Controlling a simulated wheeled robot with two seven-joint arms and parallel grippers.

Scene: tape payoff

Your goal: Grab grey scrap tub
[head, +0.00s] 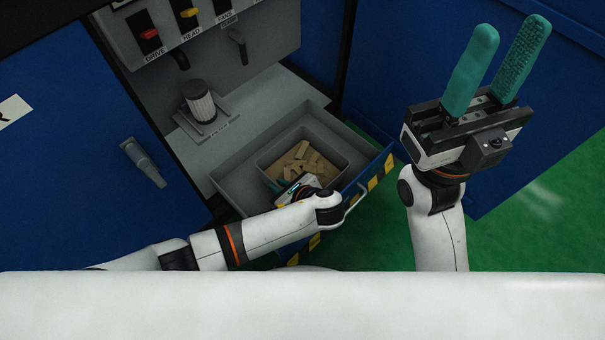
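The grey scrap tub (329,149) sits inside the pulled-out drawer (236,165) and holds several tan scrap pieces. My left gripper (283,184) reaches down at the near left side of the tub. Its teal fingers are mostly hidden behind its own body, so I cannot tell whether they are apart or closed on the tub wall. My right gripper (512,30) is raised at the upper right, away from the tub, with its two teal fingers apart and nothing between them.
The drawer front has a yellow-black striped edge (377,178) and a handle. Behind it is a grey panel with labelled red and yellow switches (150,33) and a ribbed cylinder (199,101). Blue doors (62,180) stand at either side. Green floor (540,220) is clear at right.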

